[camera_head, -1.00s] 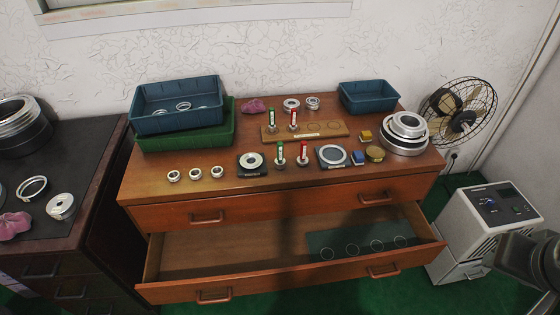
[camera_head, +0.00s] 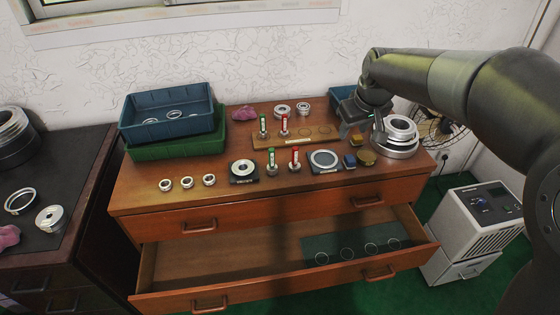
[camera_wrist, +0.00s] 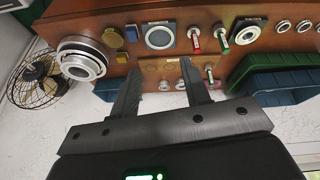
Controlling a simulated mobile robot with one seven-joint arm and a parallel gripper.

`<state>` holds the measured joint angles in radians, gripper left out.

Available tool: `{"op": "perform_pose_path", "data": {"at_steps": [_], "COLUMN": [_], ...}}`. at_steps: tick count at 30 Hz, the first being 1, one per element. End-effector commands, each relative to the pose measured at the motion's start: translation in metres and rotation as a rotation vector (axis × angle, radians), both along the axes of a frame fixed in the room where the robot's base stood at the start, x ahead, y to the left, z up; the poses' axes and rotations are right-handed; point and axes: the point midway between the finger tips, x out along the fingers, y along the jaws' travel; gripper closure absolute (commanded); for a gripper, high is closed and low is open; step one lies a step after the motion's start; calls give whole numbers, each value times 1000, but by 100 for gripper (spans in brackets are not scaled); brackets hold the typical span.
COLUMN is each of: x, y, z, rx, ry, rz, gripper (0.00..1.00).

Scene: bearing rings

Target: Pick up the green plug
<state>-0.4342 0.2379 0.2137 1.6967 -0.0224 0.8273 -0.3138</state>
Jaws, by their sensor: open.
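Two green-handled plugs show in the head view. One green plug (camera_head: 263,123) stands upright on a wooden board (camera_head: 308,133), and the other green plug (camera_head: 271,160) stands on the cabinet top in front of it. Each has a red-handled plug to its right: the back red plug (camera_head: 284,124) and the front red plug (camera_head: 294,158). My gripper (camera_head: 358,130) is open and empty above the right part of the cabinet top, right of all the plugs. In the wrist view, a green plug (camera_wrist: 224,44) shows beyond my open fingers (camera_wrist: 160,82). No plug is between them.
Blue (camera_head: 168,112) and green (camera_head: 180,147) bins are stacked at the left. Silver rings (camera_head: 187,182), a stepped metal part (camera_head: 398,135) and small blocks (camera_head: 349,160) stand on the cabinet. An open drawer (camera_head: 225,262) juts out below. A fan (camera_head: 436,128) stands at right.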

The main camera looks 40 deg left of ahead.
Motion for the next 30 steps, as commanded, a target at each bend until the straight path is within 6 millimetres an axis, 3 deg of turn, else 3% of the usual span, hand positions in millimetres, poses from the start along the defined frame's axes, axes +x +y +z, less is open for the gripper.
{"op": "perform_pose_path", "data": {"at_steps": [1, 9, 15, 23, 30], "x": [3, 4, -7, -12, -8], "y": [26, 145, 204, 226, 239], "z": [-13, -75, -113, -133, -166], "rx": [1, 27, 45, 53, 52], "ry": [11, 48, 68, 75, 75], "rz": [46, 255, 356, 389, 388], "gripper": [57, 57, 57, 57, 57]}}
